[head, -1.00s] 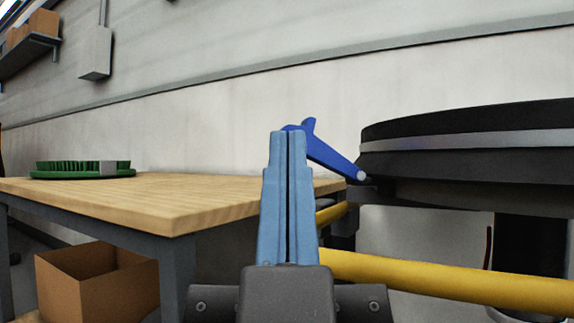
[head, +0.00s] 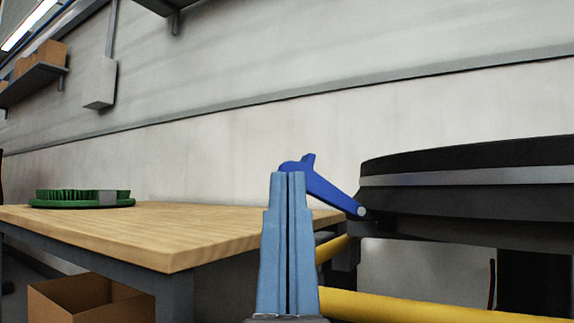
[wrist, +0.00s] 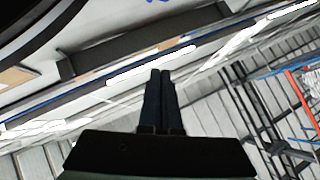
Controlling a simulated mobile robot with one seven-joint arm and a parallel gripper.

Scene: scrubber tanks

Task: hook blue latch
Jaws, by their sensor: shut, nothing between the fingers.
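The blue latch (head: 335,193) is a lever pivoted at the left edge of the black round tank lid (head: 480,175). It tilts up to the left from its pivot, with its hooked end raised. My gripper (head: 288,174) is shut and empty, its light blue fingers pointing up. In the head view the fingertips overlap the left end of the latch; I cannot tell if they touch it. In the wrist view my gripper (wrist: 160,73) shows dark and shut, and I cannot make out the latch there.
A wooden workbench (head: 150,235) stands at left with a green round brush (head: 82,197) on it. A cardboard box (head: 85,302) is below. A yellow rail (head: 420,308) runs under the tank lid.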

